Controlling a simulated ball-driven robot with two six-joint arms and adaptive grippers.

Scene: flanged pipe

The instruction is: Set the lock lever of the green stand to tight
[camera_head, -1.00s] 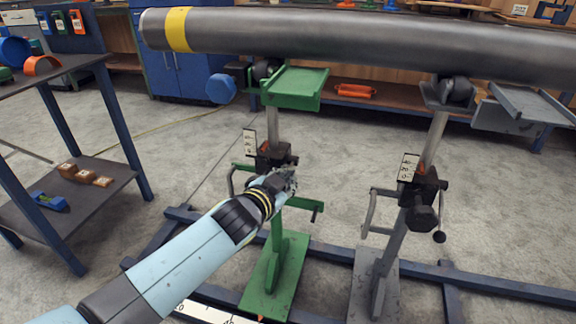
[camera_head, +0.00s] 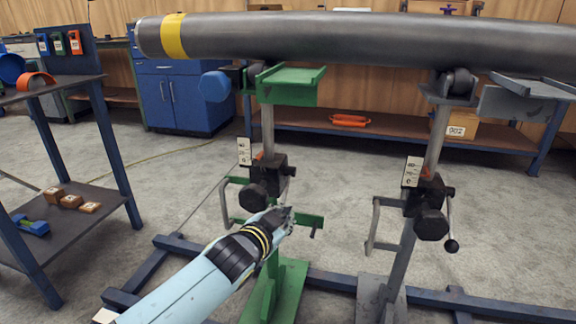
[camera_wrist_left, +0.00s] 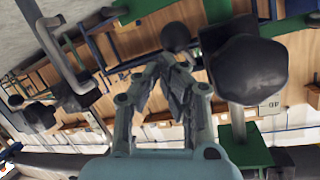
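The green stand (camera_head: 288,290) stands mid-view in the head view, with a black clamp (camera_head: 268,175) and round black knob (camera_head: 253,197) on its post. The large knob (camera_wrist_left: 248,68) shows at upper right in the left wrist view. A smaller dark ball (camera_wrist_left: 175,37), apparently the lock lever's end, is just beyond my fingertips; contact cannot be told. The lever's rod is not clear in the head view. My left gripper (camera_head: 288,214) is below and right of the clamp. In the wrist view its fingers (camera_wrist_left: 163,66) converge at the tips, with nothing visible held. My right gripper is out of view.
A grey stand (camera_head: 405,240) with its own ball-ended lever (camera_head: 451,245) is at right. A grey pipe (camera_head: 320,38) with a yellow band rests across both stands. Blue floor rails (camera_head: 335,283) run below. A green side bracket (camera_head: 308,221) is beside my gripper.

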